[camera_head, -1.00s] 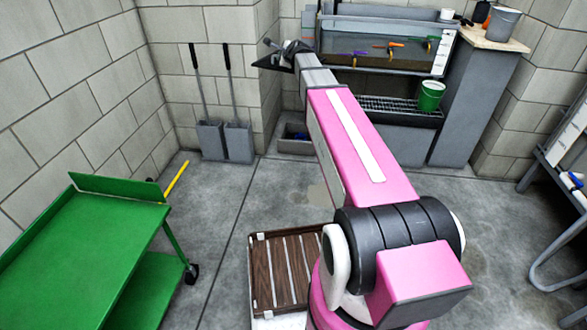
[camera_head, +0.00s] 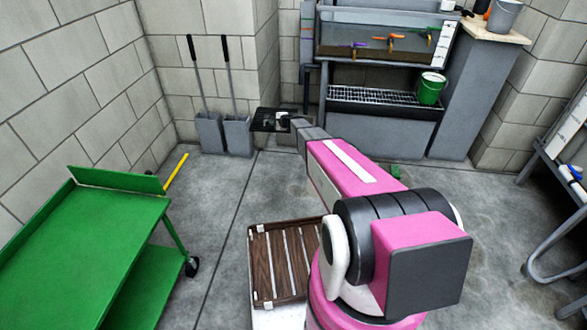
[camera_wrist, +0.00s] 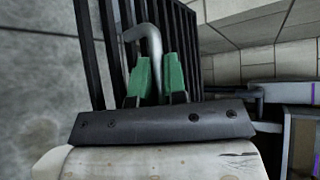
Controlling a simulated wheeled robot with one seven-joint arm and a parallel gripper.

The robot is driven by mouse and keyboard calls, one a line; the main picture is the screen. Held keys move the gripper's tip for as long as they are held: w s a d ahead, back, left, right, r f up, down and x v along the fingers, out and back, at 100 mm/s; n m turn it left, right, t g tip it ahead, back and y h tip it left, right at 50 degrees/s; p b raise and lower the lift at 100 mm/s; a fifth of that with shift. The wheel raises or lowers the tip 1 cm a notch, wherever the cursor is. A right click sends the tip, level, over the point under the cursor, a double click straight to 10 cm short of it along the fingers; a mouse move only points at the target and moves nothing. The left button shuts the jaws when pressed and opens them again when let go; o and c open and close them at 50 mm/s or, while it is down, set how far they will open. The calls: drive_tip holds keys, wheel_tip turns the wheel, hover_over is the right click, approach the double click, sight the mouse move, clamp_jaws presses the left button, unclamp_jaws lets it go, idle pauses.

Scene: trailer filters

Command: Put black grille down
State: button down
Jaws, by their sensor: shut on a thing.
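In the wrist view, the grille (camera_wrist: 90,60) shows as a row of black bars behind the fingers. My gripper (camera_wrist: 158,75) has green fingertips shut around a bent grey handle in front of the bars. In the head view my gripper (camera_head: 285,120) is small and its fingers are hard to make out.
A green cart (camera_head: 90,230) stands at the left. A slatted wooden crate (camera_head: 283,262) is beside my base. Two grey dustpans (camera_head: 222,132) lean at the back wall. A sink unit with a rack (camera_head: 385,99) and green bucket (camera_head: 431,88) is behind.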

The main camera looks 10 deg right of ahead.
drive_tip(key=s+d+f, duration=0.1)
drive_tip(key=s+f, duration=0.1)
drive_tip(key=f, duration=1.3)
drive_tip(key=s+d+f, duration=0.1)
drive_tip(key=f, duration=1.4)
drive_tip(key=shift+m+t, duration=0.3)
drive_tip(key=w+d+f, duration=0.2)
drive_tip(key=d, duration=0.1)
drive_tip(key=w+d+f, duration=0.4)
drive_tip(key=d+f, duration=0.1)
drive_tip(key=shift+w+d, duration=0.3)
drive_tip(key=shift+f, duration=1.95)
drive_tip(key=c, duration=1.2)
unclamp_jaws()
drive_tip(key=shift+h, duration=0.3)
drive_tip(key=shift+o, duration=0.2)
drive_tip(key=shift+s, duration=0.1)
